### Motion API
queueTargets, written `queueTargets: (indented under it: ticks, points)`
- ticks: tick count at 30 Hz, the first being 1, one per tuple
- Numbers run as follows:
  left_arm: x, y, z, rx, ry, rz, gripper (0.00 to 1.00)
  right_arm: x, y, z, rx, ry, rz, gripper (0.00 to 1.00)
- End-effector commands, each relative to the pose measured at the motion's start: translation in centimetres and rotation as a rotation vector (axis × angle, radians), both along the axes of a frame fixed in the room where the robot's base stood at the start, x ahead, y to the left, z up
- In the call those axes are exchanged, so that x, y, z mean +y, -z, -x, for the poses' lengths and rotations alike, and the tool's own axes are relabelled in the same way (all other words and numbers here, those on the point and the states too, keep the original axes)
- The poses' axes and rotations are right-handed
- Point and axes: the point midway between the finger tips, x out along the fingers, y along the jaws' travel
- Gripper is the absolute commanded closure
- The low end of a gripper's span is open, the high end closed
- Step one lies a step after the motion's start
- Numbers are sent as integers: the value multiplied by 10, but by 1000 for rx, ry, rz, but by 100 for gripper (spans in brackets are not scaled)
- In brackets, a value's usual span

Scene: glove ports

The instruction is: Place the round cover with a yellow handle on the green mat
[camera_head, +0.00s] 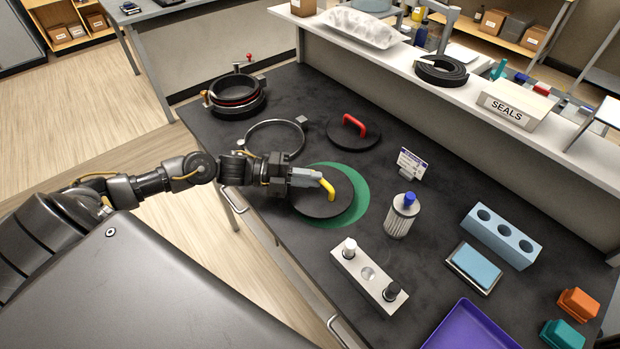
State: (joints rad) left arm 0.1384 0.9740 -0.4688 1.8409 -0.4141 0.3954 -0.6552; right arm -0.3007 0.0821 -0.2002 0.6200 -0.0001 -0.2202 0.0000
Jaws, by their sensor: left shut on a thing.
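The round black cover (318,206) with a yellow handle (328,188) is over the green mat (358,203) on the dark bench. The mat shows as a green crescent at the cover's right, far and near sides. Whether the cover rests on the mat or hangs just above it I cannot tell. My left gripper (318,180) comes in from the left and is shut on the yellow handle. My right gripper is not in view.
A black cover with a red handle (353,132) lies behind the mat. A metal ring (275,140) and a round port (237,100) stand farther left. A filter cartridge (401,217), a small sign (410,165) and a white block (368,277) are to the right.

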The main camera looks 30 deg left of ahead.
Motion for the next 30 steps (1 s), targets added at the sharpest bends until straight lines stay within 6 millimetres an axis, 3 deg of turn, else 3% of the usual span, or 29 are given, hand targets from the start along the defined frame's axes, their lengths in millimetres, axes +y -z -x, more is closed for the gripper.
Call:
queueTargets:
  ticks: [3, 15, 16, 20, 30]
  points:
    - [0, 8, -1, -3, -1, 3, 100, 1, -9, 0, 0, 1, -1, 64]
    - [0, 16, -1, -5, 0, 1, 100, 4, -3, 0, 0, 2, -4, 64]
    - [0, 16, 0, -3, 0, 1, 84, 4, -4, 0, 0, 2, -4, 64]
    - [0, 15, 0, -3, 0, 1, 67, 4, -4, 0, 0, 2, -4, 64]
    - [0, 12, 0, -3, 0, 1, 65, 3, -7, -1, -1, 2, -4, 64]
